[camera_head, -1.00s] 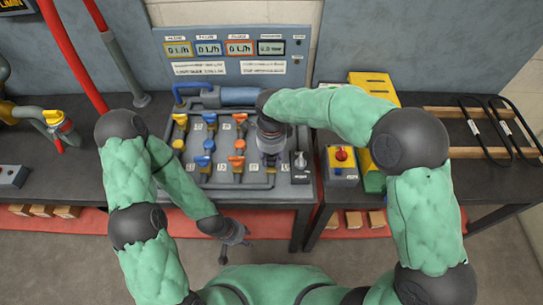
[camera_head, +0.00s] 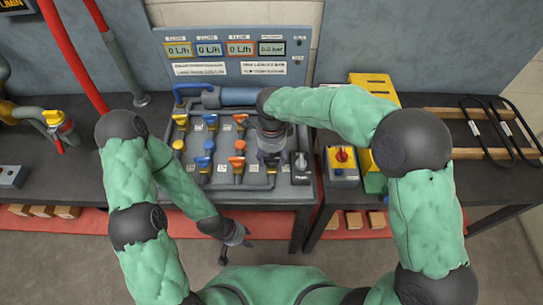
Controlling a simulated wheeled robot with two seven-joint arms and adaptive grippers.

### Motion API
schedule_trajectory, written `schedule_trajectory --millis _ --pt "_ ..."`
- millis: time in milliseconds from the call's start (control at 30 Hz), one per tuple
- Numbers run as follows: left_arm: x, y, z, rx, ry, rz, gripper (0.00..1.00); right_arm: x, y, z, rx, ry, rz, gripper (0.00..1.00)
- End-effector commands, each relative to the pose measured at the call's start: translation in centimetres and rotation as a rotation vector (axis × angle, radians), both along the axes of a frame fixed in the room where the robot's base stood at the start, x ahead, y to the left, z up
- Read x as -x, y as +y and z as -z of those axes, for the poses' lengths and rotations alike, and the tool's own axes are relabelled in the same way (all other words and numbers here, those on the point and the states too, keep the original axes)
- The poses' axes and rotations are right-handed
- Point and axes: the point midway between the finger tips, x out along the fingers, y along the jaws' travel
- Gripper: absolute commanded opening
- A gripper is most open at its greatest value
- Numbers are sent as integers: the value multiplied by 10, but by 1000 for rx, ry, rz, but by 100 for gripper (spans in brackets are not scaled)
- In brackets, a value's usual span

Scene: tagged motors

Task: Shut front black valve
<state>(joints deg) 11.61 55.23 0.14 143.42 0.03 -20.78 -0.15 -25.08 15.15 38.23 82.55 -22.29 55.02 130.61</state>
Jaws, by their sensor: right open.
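The valve panel (camera_head: 222,185) sits on the dark bench with columns of yellow, blue and orange valve handles. My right gripper (camera_head: 272,160) is open, pointing down over the panel's right-hand column. The black valves there are hidden behind the gripper and wrist, so I cannot tell their handle positions or whether the fingers touch one. My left gripper (camera_head: 235,248) hangs in front of the bench's front edge, its fingers apart and empty.
A yellow box with a red button (camera_head: 342,156) is farther right. A display board (camera_head: 240,50) with several readouts stands behind. Blue orange-free space is scarce around the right gripper; the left gripper hangs over clear floor.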

Motion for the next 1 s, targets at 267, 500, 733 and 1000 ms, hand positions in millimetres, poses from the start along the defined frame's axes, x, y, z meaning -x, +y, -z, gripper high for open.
schedule_trajectory --millis 267,500,733,1000 --pt "0 0 0 0 0 0 40 -1 1 -51 -4 -6 0 58" --pt "0 0 0 0 0 0 40 -1 1 -93 -3 -4 0 58" --pt "0 0 0 0 0 0 40 0 1 -111 -2 -2 0 58" --pt "0 0 0 0 0 0 40 0 1 -113 -2 -1 0 58"
